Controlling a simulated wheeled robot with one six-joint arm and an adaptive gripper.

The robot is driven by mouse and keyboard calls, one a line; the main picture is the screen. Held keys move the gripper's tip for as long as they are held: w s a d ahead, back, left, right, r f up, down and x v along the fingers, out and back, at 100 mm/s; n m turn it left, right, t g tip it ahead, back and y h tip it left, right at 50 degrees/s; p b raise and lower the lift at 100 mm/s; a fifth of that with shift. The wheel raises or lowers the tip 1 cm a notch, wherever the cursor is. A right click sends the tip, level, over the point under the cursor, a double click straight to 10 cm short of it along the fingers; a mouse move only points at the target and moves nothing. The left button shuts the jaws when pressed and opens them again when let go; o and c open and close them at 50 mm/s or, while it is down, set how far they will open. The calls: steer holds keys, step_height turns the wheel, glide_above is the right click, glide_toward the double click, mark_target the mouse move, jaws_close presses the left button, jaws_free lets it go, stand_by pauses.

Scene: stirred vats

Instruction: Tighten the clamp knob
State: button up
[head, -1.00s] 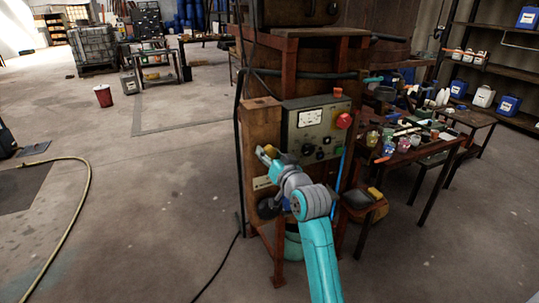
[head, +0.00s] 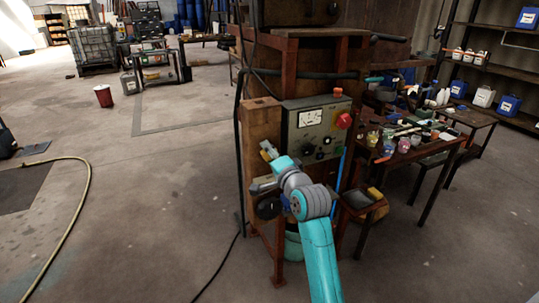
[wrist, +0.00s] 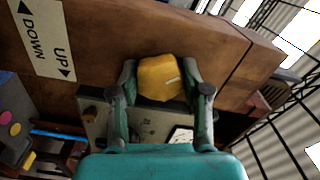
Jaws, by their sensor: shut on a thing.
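The clamp knob (wrist: 161,78) is a yellow, faceted knob on a brown post (wrist: 100,62), seen in the wrist view. My gripper (wrist: 160,84) has one finger on each side of the knob and is shut on it. In the head view my gripper (head: 267,152) is at the front of the brown post (head: 260,122), left of the control panel. There the knob is mostly hidden by the gripper.
A grey control panel (head: 315,128) with a gauge and a red button (head: 343,120) is just right of the gripper. An UP/DOWN label (wrist: 42,38) is on the post. A cluttered table (head: 425,150) stands at the right. Open floor lies left.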

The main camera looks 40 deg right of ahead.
steer(key=m, duration=0.4)
steer(key=shift+m, duration=2.2)
steer(key=o, duration=1.1)
steer(key=shift+o, duration=0.2)
steer(key=v, duration=1.2)
